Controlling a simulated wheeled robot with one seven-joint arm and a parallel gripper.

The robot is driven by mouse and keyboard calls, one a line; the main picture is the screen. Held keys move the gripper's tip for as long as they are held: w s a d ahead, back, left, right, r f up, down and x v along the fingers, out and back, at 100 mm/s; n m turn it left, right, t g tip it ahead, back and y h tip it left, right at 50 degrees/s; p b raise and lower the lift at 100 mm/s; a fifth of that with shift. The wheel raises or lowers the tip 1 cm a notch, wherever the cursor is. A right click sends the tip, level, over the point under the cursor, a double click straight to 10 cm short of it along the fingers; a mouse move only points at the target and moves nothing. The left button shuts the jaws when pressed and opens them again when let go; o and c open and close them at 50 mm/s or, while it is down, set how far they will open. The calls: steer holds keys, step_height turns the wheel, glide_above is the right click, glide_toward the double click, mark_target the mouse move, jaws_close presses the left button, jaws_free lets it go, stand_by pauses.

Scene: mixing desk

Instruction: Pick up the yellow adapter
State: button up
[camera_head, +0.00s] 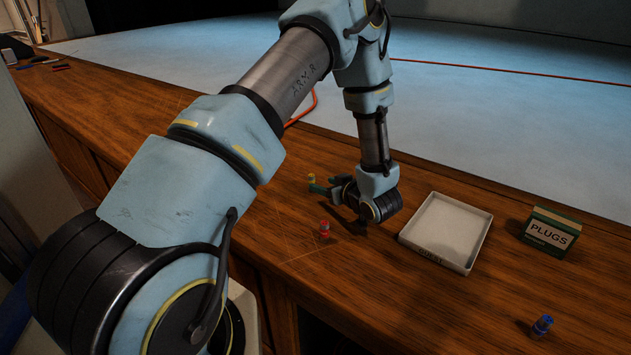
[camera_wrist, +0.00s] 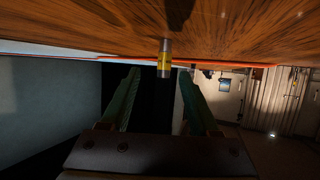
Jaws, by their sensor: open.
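The yellow adapter (camera_head: 311,178) stands on the wooden desk, just beyond the tips of my green fingers in the head view. My gripper (camera_head: 322,186) is low over the desk and points left toward it. In the wrist view, where the desk is at the top, the adapter (camera_wrist: 165,58) has a yellow band and a metallic end. It shows between the two spread fingertips of my gripper (camera_wrist: 159,74). The gripper is open and empty. I cannot tell whether the adapter is fully between the fingers.
A red adapter (camera_head: 324,228) stands nearer the front edge. A white tray (camera_head: 407,236) lies right of my gripper, with a green PLUGS box (camera_head: 549,233) beyond it. A blue adapter (camera_head: 542,325) is at the front right. An orange cable (camera_head: 305,110) runs behind my arm.

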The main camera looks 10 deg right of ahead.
mark_target(313, 178)
steer(key=shift+w+a+f, duration=0.15)
steer(key=shift+w+a, duration=0.15)
steer(key=shift+w, duration=0.3)
steer(key=w+p, duration=0.1)
steer(key=w+a+p, duration=0.2)
steer(key=w, duration=0.1)
steer(key=shift+f, duration=0.35)
steer(key=shift+w+a+f, duration=0.1)
steer(key=shift+w+f, duration=0.15)
steer(key=shift+w, duration=0.05)
jaws_close()
